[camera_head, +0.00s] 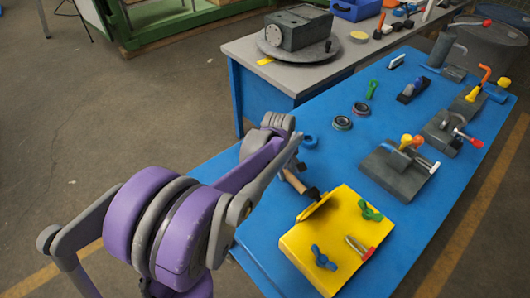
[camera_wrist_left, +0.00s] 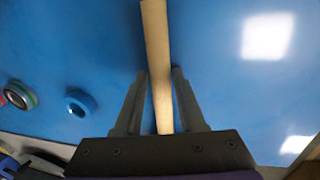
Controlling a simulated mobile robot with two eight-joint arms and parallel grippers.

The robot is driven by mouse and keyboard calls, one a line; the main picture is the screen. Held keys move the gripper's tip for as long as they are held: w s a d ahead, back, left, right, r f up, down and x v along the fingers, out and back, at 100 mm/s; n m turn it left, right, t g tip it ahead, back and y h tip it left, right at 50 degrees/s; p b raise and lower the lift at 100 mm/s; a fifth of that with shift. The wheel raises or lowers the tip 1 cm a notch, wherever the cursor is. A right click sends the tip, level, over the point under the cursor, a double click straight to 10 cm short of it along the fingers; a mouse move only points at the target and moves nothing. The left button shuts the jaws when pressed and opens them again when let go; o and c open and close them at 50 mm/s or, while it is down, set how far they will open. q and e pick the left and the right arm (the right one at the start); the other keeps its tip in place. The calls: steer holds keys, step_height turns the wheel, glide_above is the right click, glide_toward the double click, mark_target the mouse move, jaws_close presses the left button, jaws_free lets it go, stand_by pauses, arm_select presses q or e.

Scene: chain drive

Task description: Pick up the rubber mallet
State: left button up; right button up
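The rubber mallet lies on the blue table; its light wooden handle (camera_head: 293,181) and dark head (camera_head: 312,194) show in the head view, partly hidden by my left arm. In the left wrist view the handle (camera_wrist_left: 156,50) runs from the top edge down between the fingers. My left gripper (camera_wrist_left: 160,72) is open, with one finger on each side of the handle and a narrow gap showing at the tips. In the head view my left gripper (camera_head: 294,158) is just above the handle. My right gripper is in neither view.
A yellow board (camera_head: 330,230) with green, blue and red-tipped clamps sits near the mallet head. A blue ring (camera_head: 310,141) and two dark rings lie behind. Toggle clamps on dark plates (camera_head: 398,176) line the right side. A grey-topped bench (camera_head: 285,72) stands behind.

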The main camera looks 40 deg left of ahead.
arm_select(q)
steer(key=shift+f, duration=0.1)
jaws_close()
stand_by(1.4)
